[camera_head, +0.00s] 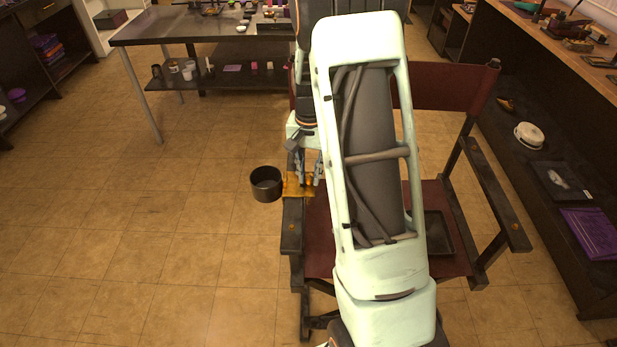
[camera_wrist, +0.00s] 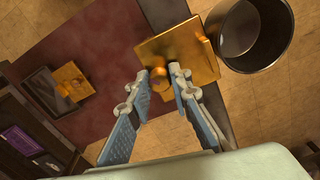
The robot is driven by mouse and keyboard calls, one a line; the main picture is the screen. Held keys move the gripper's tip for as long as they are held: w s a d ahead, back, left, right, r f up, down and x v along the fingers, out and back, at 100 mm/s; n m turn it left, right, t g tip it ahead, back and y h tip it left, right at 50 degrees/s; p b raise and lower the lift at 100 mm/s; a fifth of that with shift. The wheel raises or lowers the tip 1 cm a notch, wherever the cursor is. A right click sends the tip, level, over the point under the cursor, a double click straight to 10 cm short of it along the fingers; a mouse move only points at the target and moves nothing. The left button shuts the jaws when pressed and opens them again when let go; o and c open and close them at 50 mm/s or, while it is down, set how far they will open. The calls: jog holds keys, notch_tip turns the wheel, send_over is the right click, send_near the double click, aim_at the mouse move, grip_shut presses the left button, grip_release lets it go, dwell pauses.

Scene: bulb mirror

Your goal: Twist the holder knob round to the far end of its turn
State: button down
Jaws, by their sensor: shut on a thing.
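The holder is a gold bracket (camera_head: 292,188) clamped at the left armrest of a director's chair, with a dark round cup (camera_head: 266,184) on its left side. In the wrist view the gold plate (camera_wrist: 196,55) and the cup (camera_wrist: 252,32) show close up. The small gold holder knob (camera_wrist: 158,84) sits at the plate's edge. My gripper (camera_wrist: 160,74) is shut on the knob, one fingertip on either side. In the head view my gripper (camera_head: 309,168) is at the bracket, partly hidden by my arm, and the knob cannot be made out.
The chair has a dark red seat (camera_head: 318,235) and a right armrest (camera_head: 487,192). A table (camera_head: 190,31) stands behind and a shelf unit (camera_head: 545,160) at right. The floor at left is clear.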

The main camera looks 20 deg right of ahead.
aim_at(309, 175)
jog(key=n, duration=0.3)
jog(key=shift+n, duration=0.3)
jog(key=n, duration=0.4)
jog(key=c, duration=1.8)
grip_release()
jog(key=shift+c, duration=0.2)
jog(key=shift+r+p, duration=2.6)
jog(key=shift+r, duration=1.45)
